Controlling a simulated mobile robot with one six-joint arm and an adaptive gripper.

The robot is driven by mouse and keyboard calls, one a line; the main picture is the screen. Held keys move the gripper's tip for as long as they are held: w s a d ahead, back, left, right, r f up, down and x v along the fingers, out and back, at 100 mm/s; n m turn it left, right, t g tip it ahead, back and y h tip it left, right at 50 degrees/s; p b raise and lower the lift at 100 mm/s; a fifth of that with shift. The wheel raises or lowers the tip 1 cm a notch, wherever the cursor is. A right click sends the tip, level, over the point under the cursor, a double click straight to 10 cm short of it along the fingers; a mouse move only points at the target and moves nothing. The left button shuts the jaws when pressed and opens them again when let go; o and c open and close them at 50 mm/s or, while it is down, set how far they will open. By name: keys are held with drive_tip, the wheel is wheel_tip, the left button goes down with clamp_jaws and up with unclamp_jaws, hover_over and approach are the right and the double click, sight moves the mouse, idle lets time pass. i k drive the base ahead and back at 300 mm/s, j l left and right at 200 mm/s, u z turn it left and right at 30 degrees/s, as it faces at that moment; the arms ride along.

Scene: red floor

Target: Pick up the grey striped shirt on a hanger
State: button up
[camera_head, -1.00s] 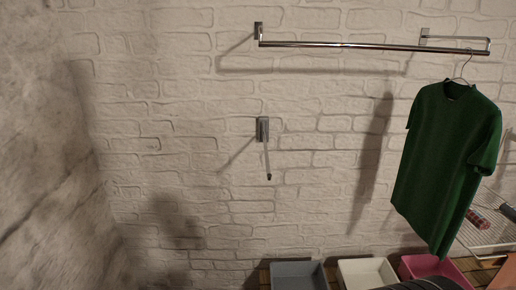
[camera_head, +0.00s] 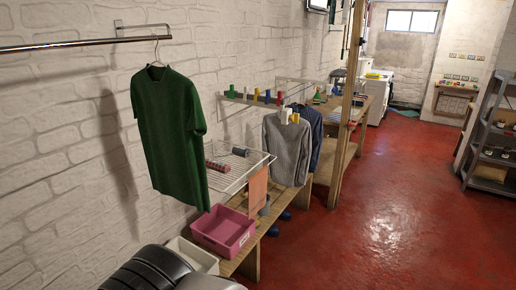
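A grey shirt (camera_head: 287,152) hangs in the middle of the head camera view, beyond the wire rack. It looks finely striped or ribbed; at this size I cannot tell which. Its hanger is too small to make out, and white and yellow objects show at its collar. A dark blue garment (camera_head: 316,140) hangs right behind it and is partly hidden by it. My gripper is not in view; only dark and grey parts of my arm show at the bottom left, well apart from the grey shirt.
A green T-shirt (camera_head: 168,130) hangs from a metal rail (camera_head: 60,44) at the left. A wire rack (camera_head: 240,166) holds rolled items, with a pink bin (camera_head: 222,232) on the wooden bench below. Red floor (camera_head: 385,215) is open to the right; grey shelving (camera_head: 490,140) stands at the far right.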

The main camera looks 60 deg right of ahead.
sight(291, 143)
drive_tip(key=z, duration=2.35)
drive_tip(key=u, duration=2.4)
drive_tip(key=z, duration=2.4)
drive_tip(key=i+l, duration=0.2)
drive_tip(key=i, duration=0.5)
drive_tip(key=i+l+z, duration=0.15)
drive_tip(key=i, duration=0.5)
